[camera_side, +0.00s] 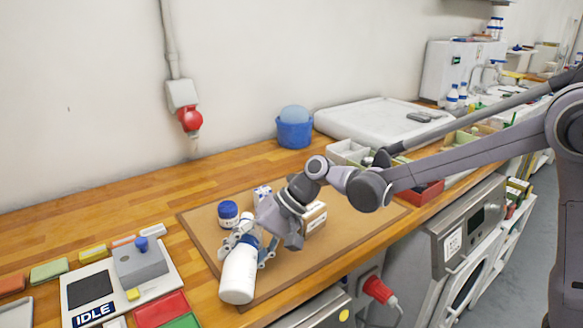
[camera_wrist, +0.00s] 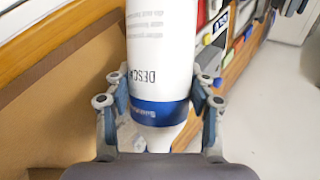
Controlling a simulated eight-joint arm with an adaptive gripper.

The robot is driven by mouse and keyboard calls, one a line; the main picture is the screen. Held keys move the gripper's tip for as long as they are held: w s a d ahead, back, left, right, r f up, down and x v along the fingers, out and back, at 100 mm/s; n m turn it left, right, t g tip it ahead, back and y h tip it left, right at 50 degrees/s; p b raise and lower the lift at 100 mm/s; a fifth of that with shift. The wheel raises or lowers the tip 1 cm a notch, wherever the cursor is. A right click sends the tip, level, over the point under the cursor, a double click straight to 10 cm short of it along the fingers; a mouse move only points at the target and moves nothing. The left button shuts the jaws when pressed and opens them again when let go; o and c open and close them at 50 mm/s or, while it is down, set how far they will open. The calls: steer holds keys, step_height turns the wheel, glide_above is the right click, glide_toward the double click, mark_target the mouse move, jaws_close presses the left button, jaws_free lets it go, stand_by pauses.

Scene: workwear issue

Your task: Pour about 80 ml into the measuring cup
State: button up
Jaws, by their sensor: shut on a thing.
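A white bottle (camera_side: 239,274) with a blue band is held in my gripper (camera_side: 247,248) near the front left edge of the brown mat. It looks tilted in the side view, its white body toward the front. In the wrist view the bottle (camera_wrist: 162,50) fills the upper middle, with printed text and the blue band between the fingers of my gripper (camera_wrist: 160,105). The fingers close on it from both sides. I cannot make out a measuring cup for certain in either view; the gripper and bottle hide part of the mat.
On the brown mat (camera_side: 350,233), a blue-lidded jar (camera_side: 228,213) stands behind the bottle and a small box (camera_side: 315,217) lies right of the gripper. A panel marked IDLE (camera_side: 93,313) and coloured trays lie at left. A blue bucket (camera_side: 294,132) stands by the wall.

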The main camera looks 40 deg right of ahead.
steer(key=shift+w+d+r+m+g+y, duration=0.15)
steer(key=shift+r+m+g+y, duration=0.45)
steer(key=shift+r, duration=0.35)
stand_by(1.0)
steer(key=shift+s+a, duration=0.2)
steer(key=shift+s+a, duration=0.15)
steer(key=shift+s+a+r, duration=0.1)
stand_by(0.4)
steer(key=shift+r+g+y+p, duration=0.3)
steer(key=shift+r+g, duration=0.05)
steer(key=shift+g, duration=0.05)
stand_by(1.6)
